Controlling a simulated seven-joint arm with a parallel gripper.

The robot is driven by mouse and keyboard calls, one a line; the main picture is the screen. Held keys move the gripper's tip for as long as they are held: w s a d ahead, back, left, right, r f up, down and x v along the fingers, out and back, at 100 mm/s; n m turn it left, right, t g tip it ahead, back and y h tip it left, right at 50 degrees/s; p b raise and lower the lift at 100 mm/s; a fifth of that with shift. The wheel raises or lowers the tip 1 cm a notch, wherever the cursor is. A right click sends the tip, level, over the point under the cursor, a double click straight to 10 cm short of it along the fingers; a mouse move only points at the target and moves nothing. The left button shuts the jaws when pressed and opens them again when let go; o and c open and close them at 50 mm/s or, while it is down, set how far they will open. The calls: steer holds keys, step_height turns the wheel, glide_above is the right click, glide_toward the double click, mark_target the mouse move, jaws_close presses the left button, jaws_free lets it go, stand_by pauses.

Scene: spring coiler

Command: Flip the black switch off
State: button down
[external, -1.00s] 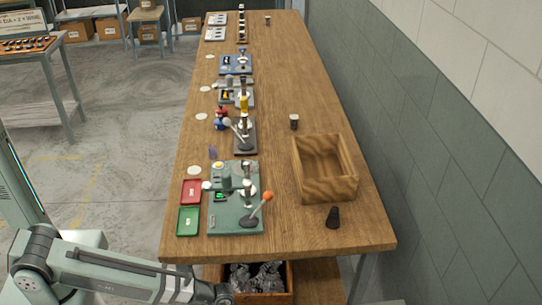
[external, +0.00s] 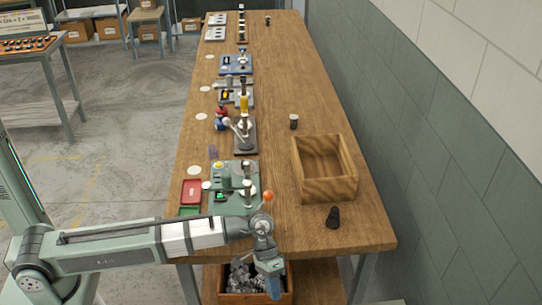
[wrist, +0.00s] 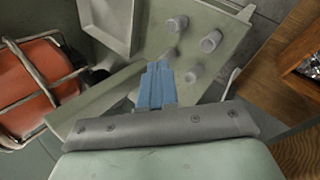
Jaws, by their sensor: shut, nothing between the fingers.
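My gripper (external: 274,288) has blue fingers and points down just beyond the table's near edge. In the wrist view the fingers (wrist: 158,82) are together and empty. The nearest green coiler station (external: 226,198) is partly hidden behind my arm; its orange lever knob (external: 268,195) shows just above my wrist. I cannot make out a black switch for certain in either view. The wrist view shows a pale green panel (wrist: 215,75) with several grey round knobs (wrist: 211,41) beyond the fingers.
The wooden table (external: 275,120) carries several stations on its left side. An empty wooden box (external: 325,192) and a black object (external: 333,217) stand at the right. A bin of crumpled metal (external: 241,290) sits below. An orange caged lamp (wrist: 32,84) is left in the wrist view.

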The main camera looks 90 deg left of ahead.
steer(key=w+a+r+t+h, duration=0.1)
steer(key=w+a+r, duration=0.15)
steer(key=r, duration=0.45)
steer(key=w+a+r+t, duration=0.1)
steer(key=w+r, duration=0.2)
steer(key=r, duration=0.4)
steer(key=a+r+n+t, duration=0.2)
steer(key=a+r, duration=0.7)
steer(key=a, duration=0.1)
steer(key=n+g+y, duration=0.4)
steer(key=n+y, duration=0.4)
steer(key=n, duration=0.3)
glide_above(219, 174)
step_height(219, 174, down, 2)
steer(key=f, duration=0.9)
steer(key=w+f, duration=0.1)
steer(key=f, duration=0.3)
steer(key=shift+f, duration=0.25)
